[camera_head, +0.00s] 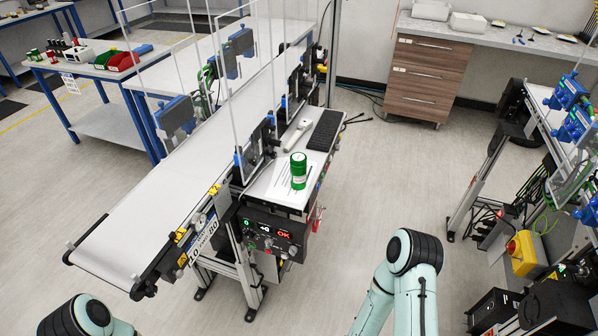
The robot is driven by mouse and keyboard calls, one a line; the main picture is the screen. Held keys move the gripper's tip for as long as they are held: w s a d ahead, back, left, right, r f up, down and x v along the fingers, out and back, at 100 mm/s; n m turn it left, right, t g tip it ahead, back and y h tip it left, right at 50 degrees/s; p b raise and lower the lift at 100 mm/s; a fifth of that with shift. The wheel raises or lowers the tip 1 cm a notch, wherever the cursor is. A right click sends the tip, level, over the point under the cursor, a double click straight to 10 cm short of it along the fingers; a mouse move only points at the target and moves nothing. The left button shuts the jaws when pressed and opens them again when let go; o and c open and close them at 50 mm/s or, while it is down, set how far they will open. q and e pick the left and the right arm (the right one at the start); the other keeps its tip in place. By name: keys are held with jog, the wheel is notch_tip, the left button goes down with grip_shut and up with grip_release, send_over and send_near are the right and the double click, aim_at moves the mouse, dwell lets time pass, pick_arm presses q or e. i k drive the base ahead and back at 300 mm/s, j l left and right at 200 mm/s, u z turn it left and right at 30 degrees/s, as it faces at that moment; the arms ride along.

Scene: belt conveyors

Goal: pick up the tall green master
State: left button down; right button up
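The tall green master (299,171) is a green cylinder with a pale label band. It stands upright on a white sheet (270,183) on the small side shelf of the conveyor, near the shelf's front end. Nothing touches it from my side. My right arm shows at the bottom right of centre and my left arm at the bottom left corner, both well short of the master. Neither gripper is in view.
A control box (272,232) with a lit display hangs below the shelf. A handheld scanner (298,135) and a black keyboard (325,130) lie behind the master. The conveyor belt (150,205) runs along the left. Open floor (380,180) lies to the right.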

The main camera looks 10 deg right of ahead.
aim_at(298, 159)
jog(key=k, duration=0.6)
jog(key=u, duration=3.35)
jog(key=k+l+u, duration=0.25)
jog(key=u, duration=0.15)
jog(key=k+l+u, duration=0.15)
jog(key=k+u, duration=0.2)
jog(key=k+l, duration=0.25)
jog(key=k, duration=0.2)
jog(key=k+l, duration=0.2)
jog(key=k, duration=0.3)
jog(key=k+l, duration=0.25)
jog(key=k, duration=0.2)
jog(key=k+l, duration=0.2)
jog(key=k, duration=0.3)
jog(key=k+l, duration=0.25)
jog(key=k, duration=0.2)
jog(key=k+l, duration=0.25)
jog(key=k, duration=0.25)
